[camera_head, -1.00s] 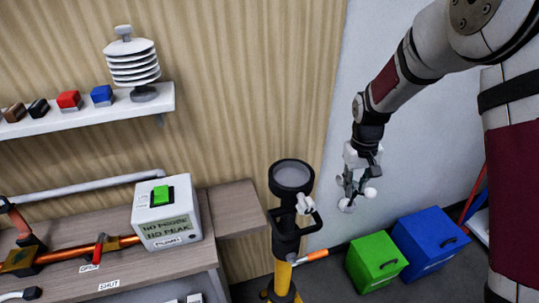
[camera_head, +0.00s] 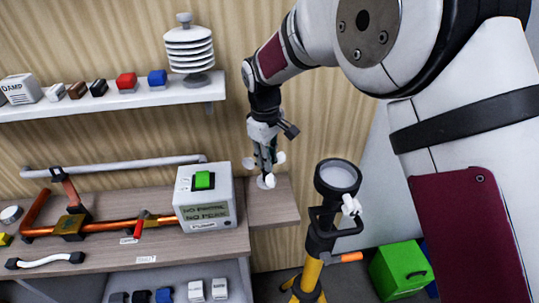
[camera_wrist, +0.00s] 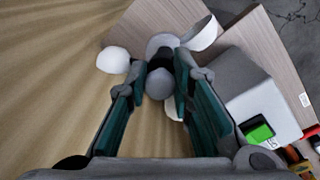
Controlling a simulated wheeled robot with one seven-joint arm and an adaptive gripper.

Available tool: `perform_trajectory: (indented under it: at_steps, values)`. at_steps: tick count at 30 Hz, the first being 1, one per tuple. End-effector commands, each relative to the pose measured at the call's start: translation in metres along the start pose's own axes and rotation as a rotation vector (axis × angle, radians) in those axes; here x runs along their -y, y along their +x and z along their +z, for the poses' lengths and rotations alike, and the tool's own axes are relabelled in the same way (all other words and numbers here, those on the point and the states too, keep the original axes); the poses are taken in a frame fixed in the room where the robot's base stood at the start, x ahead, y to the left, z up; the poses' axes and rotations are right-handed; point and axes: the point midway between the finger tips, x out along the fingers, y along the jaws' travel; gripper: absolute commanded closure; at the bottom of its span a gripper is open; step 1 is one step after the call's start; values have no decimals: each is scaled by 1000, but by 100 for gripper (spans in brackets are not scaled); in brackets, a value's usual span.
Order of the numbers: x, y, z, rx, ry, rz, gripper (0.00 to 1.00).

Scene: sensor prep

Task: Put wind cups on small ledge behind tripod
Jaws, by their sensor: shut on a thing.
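The wind cups (camera_head: 267,182) are small white-grey cups on a hub. My gripper (camera_head: 266,160) is shut on their grey hub and points down. In the wrist view the white cups (camera_wrist: 112,60) spread around the hub (camera_wrist: 160,84) between the teal fingers. The small wooden ledge (camera_head: 272,208) juts out right of the bench, and the cups are over it. It also shows in the wrist view (camera_wrist: 125,28). I cannot tell whether the cups touch it. The tripod (camera_head: 311,274), yellow and black with a round cup-like top, stands in front and right of the ledge.
A white box with a green button (camera_head: 206,197) stands on the bench left of the ledge. A white shelf (camera_head: 120,104) with a louvred white shield (camera_head: 188,47) is above left. Green (camera_head: 399,268) and blue bins stand on the floor at right.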

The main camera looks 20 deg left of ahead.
Motion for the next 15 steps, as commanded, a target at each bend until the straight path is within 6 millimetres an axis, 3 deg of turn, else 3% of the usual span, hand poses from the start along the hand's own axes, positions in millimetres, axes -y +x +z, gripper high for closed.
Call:
perform_trajectory:
  at_steps: [15]
  values:
    - [3,47,0,1,1,-1,100]
